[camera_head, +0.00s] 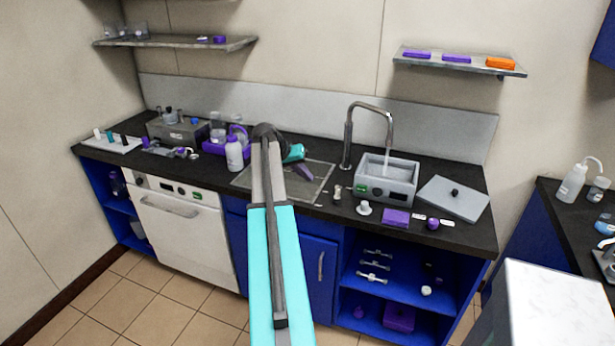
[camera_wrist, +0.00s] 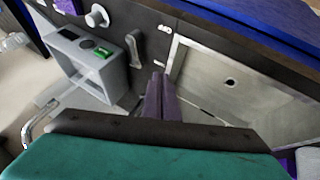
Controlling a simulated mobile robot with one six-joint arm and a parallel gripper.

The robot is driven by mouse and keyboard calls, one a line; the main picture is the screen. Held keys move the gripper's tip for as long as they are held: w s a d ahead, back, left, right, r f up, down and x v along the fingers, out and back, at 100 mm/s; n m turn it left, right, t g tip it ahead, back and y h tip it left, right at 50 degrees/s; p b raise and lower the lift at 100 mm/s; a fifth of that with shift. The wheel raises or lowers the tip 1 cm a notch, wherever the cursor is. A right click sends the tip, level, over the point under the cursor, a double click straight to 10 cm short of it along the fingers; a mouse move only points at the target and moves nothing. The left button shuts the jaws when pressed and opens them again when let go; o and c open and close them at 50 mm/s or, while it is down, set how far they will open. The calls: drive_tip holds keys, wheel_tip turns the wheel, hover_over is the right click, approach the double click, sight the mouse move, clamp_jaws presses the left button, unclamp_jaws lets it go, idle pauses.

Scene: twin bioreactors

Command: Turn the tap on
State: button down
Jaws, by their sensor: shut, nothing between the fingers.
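The chrome tap (camera_head: 348,140) stands behind the sink (camera_head: 321,171) in the head view, its spout curving right over a grey box-shaped bath (camera_head: 397,184). In the wrist view a chrome tube (camera_wrist: 38,120), likely the spout, shows at the left; the tap's base is hidden. A small grey upright lever-like piece (camera_wrist: 134,47) stands between bath and sink; it also shows in the head view (camera_head: 337,194). My gripper (camera_head: 308,177) is shut and empty over the sink, left of the tap; its purplish fingers show in the wrist view (camera_wrist: 158,78).
A purple tray (camera_head: 214,148) with bottles and a white bottle (camera_head: 234,155) stand left of the sink. A grey plate (camera_head: 455,198) lies right of the bath. A white knob-like piece (camera_head: 364,208) and a purple box (camera_head: 396,217) are near the front edge.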

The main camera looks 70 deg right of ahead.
sight(337, 195)
drive_tip(key=p+x, duration=0.2)
drive_tip(key=x, duration=0.6)
drive_tip(key=shift+s+d+f, duration=0.15)
drive_tip(key=shift+d, duration=0.05)
drive_tip(key=shift+s+d+p, duration=0.25)
drive_tip(key=shift+s+p, duration=0.45)
drive_tip(key=shift+s, duration=0.4)
drive_tip(key=shift+s+d, duration=0.25)
drive_tip(key=shift+s, duration=0.55)
drive_tip(key=shift+s+d+f+m+b, duration=0.15)
drive_tip(key=shift+s+d+m+b, duration=0.3)
drive_tip(key=shift+b, duration=0.35)
drive_tip(key=shift+s+a+g, duration=0.1)
drive_tip(key=shift+s+g, duration=0.05)
drive_tip(key=shift+g, duration=0.15)
drive_tip(key=shift+s+r, duration=0.1)
drive_tip(key=shift+r, duration=0.1)
